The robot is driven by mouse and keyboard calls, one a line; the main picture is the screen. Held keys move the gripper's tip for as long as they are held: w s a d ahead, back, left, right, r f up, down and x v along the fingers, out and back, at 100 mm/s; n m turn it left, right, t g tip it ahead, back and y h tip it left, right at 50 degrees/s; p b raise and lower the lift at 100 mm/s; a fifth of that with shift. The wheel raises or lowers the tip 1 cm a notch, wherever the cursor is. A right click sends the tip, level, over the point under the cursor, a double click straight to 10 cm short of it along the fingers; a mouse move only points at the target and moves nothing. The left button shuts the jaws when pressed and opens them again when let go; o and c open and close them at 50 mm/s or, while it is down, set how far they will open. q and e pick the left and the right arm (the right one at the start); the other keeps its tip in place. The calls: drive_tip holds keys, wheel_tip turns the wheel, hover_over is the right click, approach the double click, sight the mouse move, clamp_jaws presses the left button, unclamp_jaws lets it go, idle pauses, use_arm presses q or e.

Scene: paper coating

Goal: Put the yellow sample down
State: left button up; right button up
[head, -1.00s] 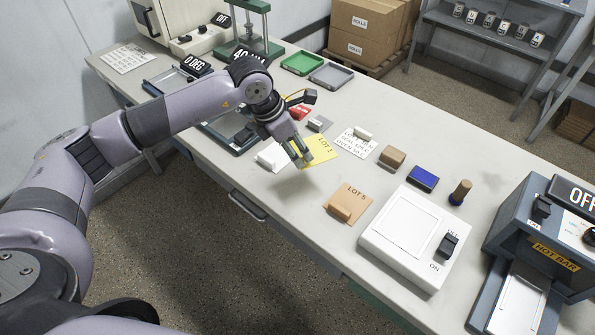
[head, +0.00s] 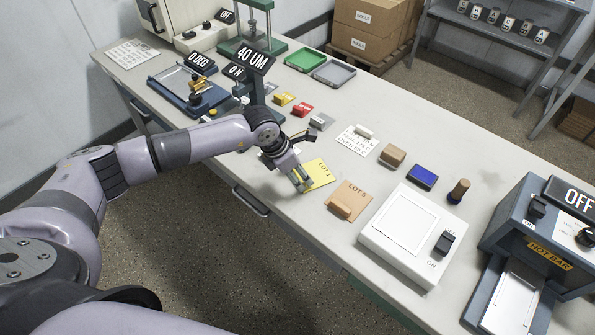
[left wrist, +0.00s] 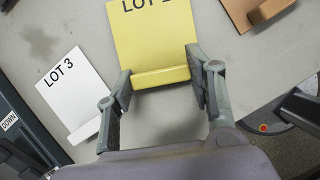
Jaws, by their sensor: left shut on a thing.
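The yellow sample, a flat card marked LOT 1 (head: 319,174) with a yellow grip bar along one edge, is in my left gripper (head: 299,178). In the left wrist view the card (left wrist: 152,35) lies between the two fingers (left wrist: 163,84), which are shut on its bar. It is over the table's front part, just left of the tan LOT 5 sample (head: 349,201). I cannot tell whether it touches the tabletop. My right gripper is not in view.
A white LOT 3 sample (left wrist: 75,84) lies beside the yellow one in the left wrist view. A white switch box (head: 390,262) stands to the right of the tan sample. A brown block (head: 392,155) and a blue pad (head: 421,177) lie farther back.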

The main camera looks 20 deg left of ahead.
use_arm(q)
drive_tip(key=shift+f, duration=0.2)
drive_tip(key=o, duration=1.1)
drive_tip(key=shift+r, duration=0.1)
drive_tip(key=shift+r, duration=0.15)
drive_tip(key=b+v, duration=0.3)
drive_tip(key=v, duration=0.9)
